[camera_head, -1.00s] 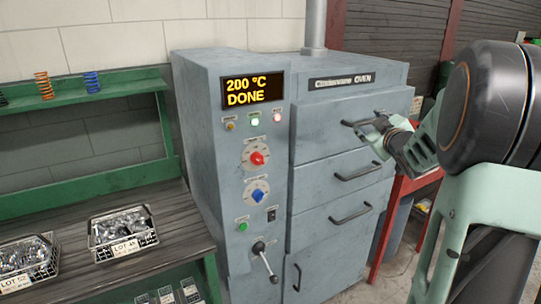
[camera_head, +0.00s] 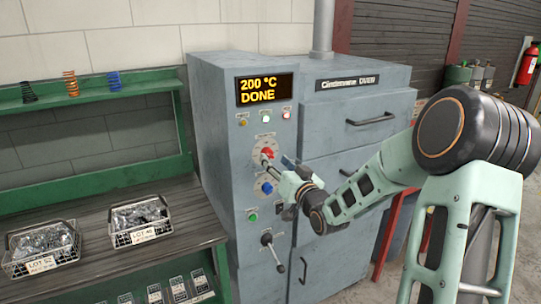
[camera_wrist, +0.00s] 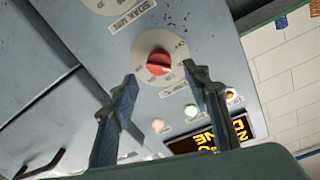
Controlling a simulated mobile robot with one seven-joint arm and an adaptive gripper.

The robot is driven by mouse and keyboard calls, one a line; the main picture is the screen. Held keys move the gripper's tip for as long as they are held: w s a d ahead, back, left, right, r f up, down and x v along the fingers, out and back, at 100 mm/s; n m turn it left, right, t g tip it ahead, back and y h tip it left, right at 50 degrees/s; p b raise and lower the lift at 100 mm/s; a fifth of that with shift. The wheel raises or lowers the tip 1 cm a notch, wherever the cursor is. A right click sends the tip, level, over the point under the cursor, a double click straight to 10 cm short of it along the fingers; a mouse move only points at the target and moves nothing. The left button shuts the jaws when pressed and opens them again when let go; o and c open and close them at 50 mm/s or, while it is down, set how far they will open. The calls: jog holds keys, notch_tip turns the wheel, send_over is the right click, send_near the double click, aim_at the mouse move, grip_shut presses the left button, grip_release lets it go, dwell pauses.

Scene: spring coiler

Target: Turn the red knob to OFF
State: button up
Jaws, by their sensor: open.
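The red knob (camera_head: 267,153) sits on a round white dial on the oven's control panel, below the display. My gripper (camera_head: 275,164) is in front of the panel, close to the knob, and partly covers the dial. In the wrist view the red knob (camera_wrist: 158,62) shows between and beyond the two fingertips of my gripper (camera_wrist: 160,77). The fingers are apart and empty, and no contact with the knob shows. The knob's white pointer mark faces right in the wrist view.
The display (camera_head: 266,90) reads 200 °C DONE. Below the red knob are a blue knob (camera_head: 264,188), a green button (camera_head: 253,217) and a lever (camera_head: 274,250). The oven's drawer handles (camera_head: 370,119) stick out at right. A bench with wire baskets (camera_head: 140,236) stands at left.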

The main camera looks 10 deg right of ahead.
aim_at(270, 156)
jog(key=shift+x, duration=2.15)
jog(key=c, duration=1.1)
jog(key=shift+c, duration=0.2)
